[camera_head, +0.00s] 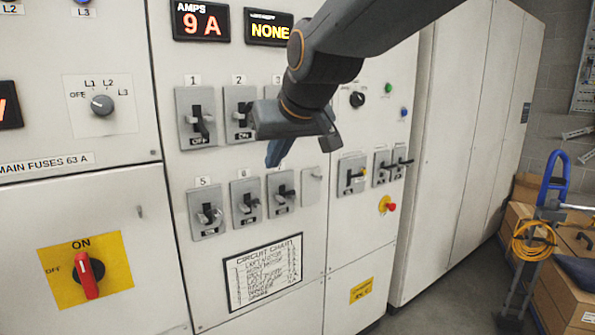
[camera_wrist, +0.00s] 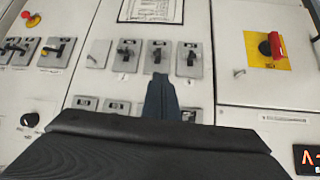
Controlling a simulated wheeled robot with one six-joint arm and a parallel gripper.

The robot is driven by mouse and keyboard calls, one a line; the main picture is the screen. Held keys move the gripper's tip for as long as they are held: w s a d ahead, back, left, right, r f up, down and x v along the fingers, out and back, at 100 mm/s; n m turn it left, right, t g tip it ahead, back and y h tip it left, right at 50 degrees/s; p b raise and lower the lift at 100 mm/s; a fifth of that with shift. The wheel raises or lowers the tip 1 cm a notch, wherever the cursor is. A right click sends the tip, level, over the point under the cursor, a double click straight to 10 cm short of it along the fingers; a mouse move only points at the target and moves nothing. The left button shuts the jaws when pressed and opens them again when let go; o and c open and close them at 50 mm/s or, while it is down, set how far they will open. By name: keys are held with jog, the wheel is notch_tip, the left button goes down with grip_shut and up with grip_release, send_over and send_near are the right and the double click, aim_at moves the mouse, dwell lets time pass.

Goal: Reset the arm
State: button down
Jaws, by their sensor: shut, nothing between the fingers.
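My gripper (camera_head: 277,155) hangs in front of the switch panel, its blue-grey fingers shut and empty. It also shows in the wrist view (camera_wrist: 161,80), where the picture is turned over. In the head view its tip lies between the upper and lower switch rows, apart from any lever as far as I can tell. Upper switches 1 (camera_head: 196,118) and 2 (camera_head: 240,113) show; my arm hides part of the rest. The lower row has switch 5 (camera_head: 207,208), a second switch (camera_head: 245,203), a third switch (camera_head: 281,192) and a plain plate (camera_head: 312,187).
A red rotary handle (camera_head: 88,275) points to ON at the left. The amps display (camera_head: 201,21) reads 9 A; another display (camera_head: 268,27) reads NONE. A red button (camera_head: 389,205) sits to the right. Boxes (camera_head: 555,290) and a blue-handled trolley (camera_head: 553,180) stand far right.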

jog(key=d+f+m+g+h, duration=0.1)
jog(key=d+f+m+h, duration=0.1)
jog(key=d+f, duration=0.7)
jog(key=s+d+f+m+g+h, duration=0.1)
jog(key=s+d+f+m+g, duration=0.1)
jog(key=s+d+f, duration=0.6)
jog(key=s+d+f+m+g+h, duration=0.1)
jog(key=s+d+f+g, duration=0.3)
jog(key=s+d+f, duration=0.5)
notch_tip(320, 180, down, 5)
jog(key=shift+s+d+f+m, duration=0.1)
jog(key=shift+s+d+m, duration=0.15)
jog(key=shift+d+m, duration=0.2)
jog(key=shift+a, duration=0.1)
